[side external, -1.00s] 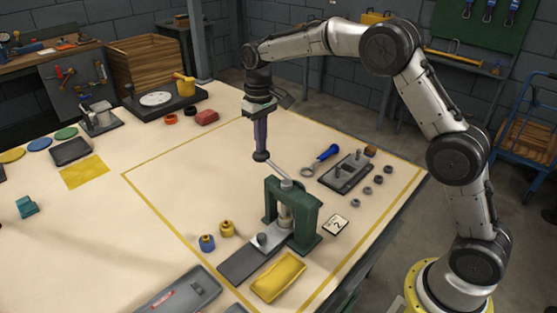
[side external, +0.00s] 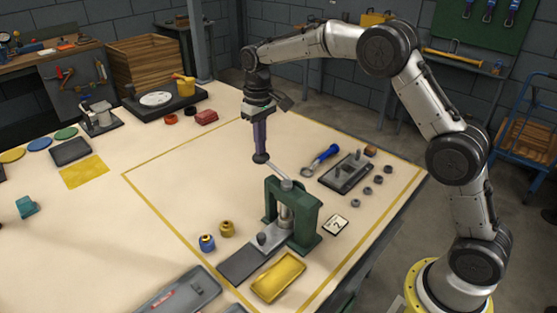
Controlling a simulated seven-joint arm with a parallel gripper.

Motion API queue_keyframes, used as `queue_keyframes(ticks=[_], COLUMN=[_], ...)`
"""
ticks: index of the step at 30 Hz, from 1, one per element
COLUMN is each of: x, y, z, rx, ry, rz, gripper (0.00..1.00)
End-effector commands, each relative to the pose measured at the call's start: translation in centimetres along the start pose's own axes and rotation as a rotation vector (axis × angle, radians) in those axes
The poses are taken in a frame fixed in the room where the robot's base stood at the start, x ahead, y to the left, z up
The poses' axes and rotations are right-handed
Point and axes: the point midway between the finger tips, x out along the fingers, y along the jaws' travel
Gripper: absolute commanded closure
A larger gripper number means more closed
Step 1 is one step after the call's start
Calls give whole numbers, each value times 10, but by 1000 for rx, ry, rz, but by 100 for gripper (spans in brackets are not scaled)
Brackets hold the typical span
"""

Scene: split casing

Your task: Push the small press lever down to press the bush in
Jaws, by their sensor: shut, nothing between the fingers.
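The small green press (side external: 309,210) stands near the front right of the marked work area. Its grey lever (side external: 274,171) slants up and left from the top of the press to a dark round knob (side external: 261,157). My gripper (side external: 260,150) is shut, with its purple fingers pointing down right at the knob. The fingertips appear to touch the knob from above. I cannot tell the bush apart from the press parts there.
A yellow tray (side external: 278,278), a blue part (side external: 207,243) and a yellow part (side external: 227,229) lie around the press base. A blue-handled tool (side external: 325,154), a dark fixture plate (side external: 347,173) and several small rings lie behind right.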

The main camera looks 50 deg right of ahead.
Motion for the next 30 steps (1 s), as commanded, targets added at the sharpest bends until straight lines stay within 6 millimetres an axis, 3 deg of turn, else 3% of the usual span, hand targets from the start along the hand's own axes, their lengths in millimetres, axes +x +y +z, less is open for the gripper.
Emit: queue_keyframes(ticks=[30], x=[7], y=[0], z=[-2], rx=[0], ry=[0], rz=[0], gripper=[100])
